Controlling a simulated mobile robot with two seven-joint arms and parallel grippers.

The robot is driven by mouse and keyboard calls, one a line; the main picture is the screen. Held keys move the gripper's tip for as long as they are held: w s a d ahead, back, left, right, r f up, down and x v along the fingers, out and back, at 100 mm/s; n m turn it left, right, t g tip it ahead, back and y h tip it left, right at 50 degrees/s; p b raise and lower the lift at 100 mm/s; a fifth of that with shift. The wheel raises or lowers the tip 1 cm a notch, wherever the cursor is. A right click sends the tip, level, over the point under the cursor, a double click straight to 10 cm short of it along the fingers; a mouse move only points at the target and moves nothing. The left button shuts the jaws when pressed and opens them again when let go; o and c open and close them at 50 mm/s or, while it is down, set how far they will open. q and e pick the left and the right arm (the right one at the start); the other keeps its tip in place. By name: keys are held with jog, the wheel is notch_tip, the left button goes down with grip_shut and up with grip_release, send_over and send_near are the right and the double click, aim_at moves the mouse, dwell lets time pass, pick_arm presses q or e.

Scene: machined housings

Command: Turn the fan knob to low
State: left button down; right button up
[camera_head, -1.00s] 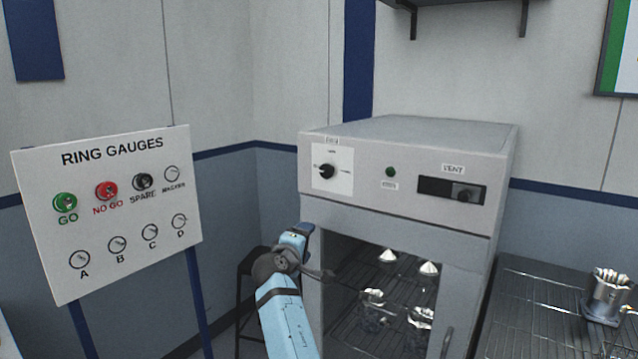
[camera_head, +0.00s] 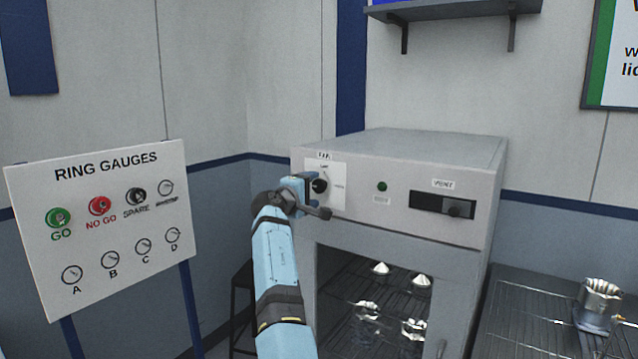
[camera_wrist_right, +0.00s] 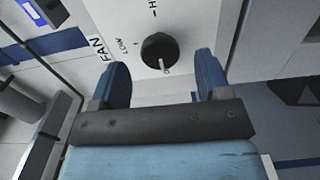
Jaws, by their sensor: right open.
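The black round fan knob (camera_head: 319,186) sits on a white label plate (camera_head: 340,172) at the upper left of the grey oven's front. In the right wrist view the knob (camera_wrist_right: 160,51) has a pale pointer, and the words FAN and LOW show beside it. My right gripper (camera_head: 312,188) is at the panel, covering part of the plate. In the right wrist view its two blue fingers (camera_wrist_right: 160,80) are open, one to each side of the knob and apart from it. My left gripper is not in view.
The grey oven (camera_head: 400,150) has a green light (camera_head: 382,186) and a vent slider (camera_head: 443,205) right of the knob. Several shiny parts sit behind its door window. A ring gauge board (camera_head: 105,225) stands left; a wire rack (camera_head: 530,310) with a metal cup (camera_head: 598,305) is right.

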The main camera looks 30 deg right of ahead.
aim_at(318, 187)
jog(key=shift+x, duration=1.95)
jog(key=c, duration=0.9)
jog(key=shift+f, duration=0.1)
